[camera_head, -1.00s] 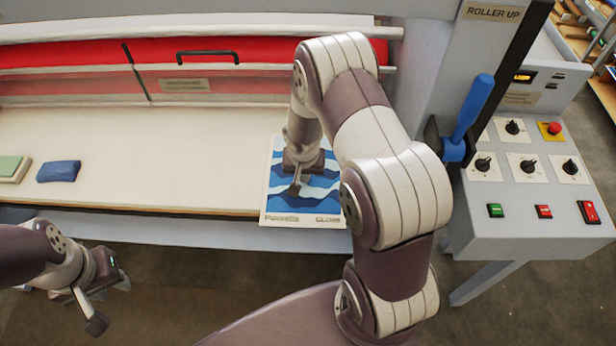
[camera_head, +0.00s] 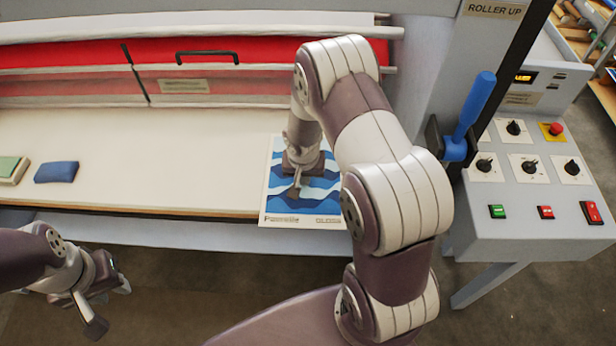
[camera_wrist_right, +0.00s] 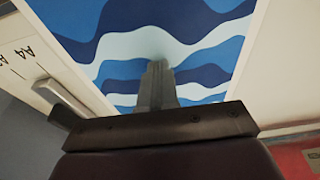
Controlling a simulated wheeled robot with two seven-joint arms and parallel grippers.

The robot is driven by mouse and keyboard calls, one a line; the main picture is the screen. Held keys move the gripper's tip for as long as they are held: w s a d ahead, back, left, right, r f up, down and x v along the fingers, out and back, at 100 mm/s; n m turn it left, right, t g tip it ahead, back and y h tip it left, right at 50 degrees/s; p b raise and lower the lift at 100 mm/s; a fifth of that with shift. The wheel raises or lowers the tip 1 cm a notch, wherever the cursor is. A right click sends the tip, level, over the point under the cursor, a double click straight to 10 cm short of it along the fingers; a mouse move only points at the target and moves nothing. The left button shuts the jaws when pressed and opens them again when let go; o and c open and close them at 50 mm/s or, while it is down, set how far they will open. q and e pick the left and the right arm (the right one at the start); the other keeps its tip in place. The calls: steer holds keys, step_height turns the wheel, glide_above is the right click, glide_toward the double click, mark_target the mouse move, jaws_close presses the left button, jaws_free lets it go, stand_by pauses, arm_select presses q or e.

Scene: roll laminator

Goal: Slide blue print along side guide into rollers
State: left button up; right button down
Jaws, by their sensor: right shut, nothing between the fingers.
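The blue print (camera_head: 283,203), a white-bordered sheet with blue and white waves, lies flat at the right end of the cream feed table (camera_head: 190,170). Its near edge with printed lettering reaches the table's front edge. My right gripper (camera_head: 301,187) points down over the print. In the right wrist view its shut fingers (camera_wrist_right: 157,78) meet the print (camera_wrist_right: 210,72), pinching nothing; contact looks likely. A pale bar (camera_wrist_right: 68,98), perhaps the side guide, is beside the print near A4 markings. My left gripper (camera_head: 120,285) hangs in front of the table; its jaw state is unclear. The rollers are not clearly visible.
A red cover (camera_head: 280,52) with a black handle (camera_head: 207,53) spans the back. A blue pad (camera_head: 57,172) and a green-topped block (camera_head: 12,169) lie at left. A blue lever (camera_head: 473,108) and control panel (camera_head: 530,195) stand at right. The middle table is clear.

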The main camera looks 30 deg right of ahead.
mark_target(320, 182)
steer(key=shift+s+f, duration=0.1)
steer(key=shift+s, duration=0.05)
steer(key=shift+s+d, duration=0.6)
steer(key=shift+d, duration=0.3)
steer(key=shift+s+d+p, duration=0.35)
steer(key=shift+s+d, duration=0.05)
steer(key=shift+d, duration=0.35)
steer(key=shift+w+d+r+p, duration=0.1)
steer(key=shift+w+r+p, duration=0.1)
steer(key=shift+p, duration=0.1)
steer(key=shift+w+d+p, duration=0.8)
steer(key=shift+w+p, duration=0.2)
steer(key=shift+w, duration=0.15)
steer(key=shift+w+d+f, duration=0.1)
steer(key=shift+w+d, duration=0.15)
steer(key=shift+w, duration=0.15)
